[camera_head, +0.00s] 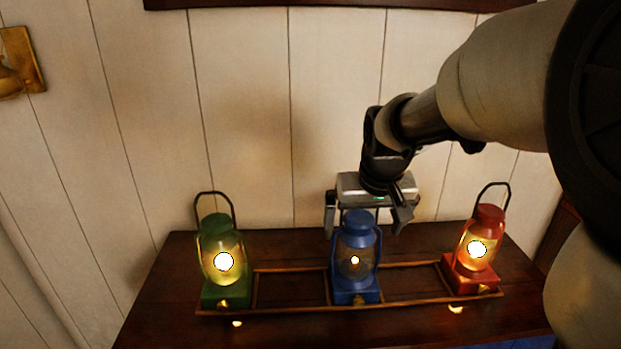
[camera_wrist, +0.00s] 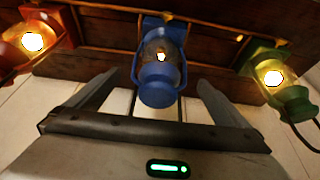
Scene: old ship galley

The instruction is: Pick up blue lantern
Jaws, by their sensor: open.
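The blue lantern (camera_head: 355,262) stands upright in the middle of a low wooden rack (camera_head: 290,309) on a dark wooden table. My gripper (camera_head: 366,222) is open above and around the lantern's top in the head view, its fingers pointing down. In the wrist view, the blue lantern (camera_wrist: 161,75) lies between and just beyond the two open fingers of my gripper (camera_wrist: 162,90). I cannot tell whether either finger touches it. The gripper holds nothing.
A lit green lantern (camera_head: 218,285) stands at the rack's left end and a lit red lantern (camera_head: 487,219) at its right end, both with raised handles. A pale plank wall (camera_head: 250,120) rises behind the table (camera_head: 170,318). The rack between the lanterns is clear.

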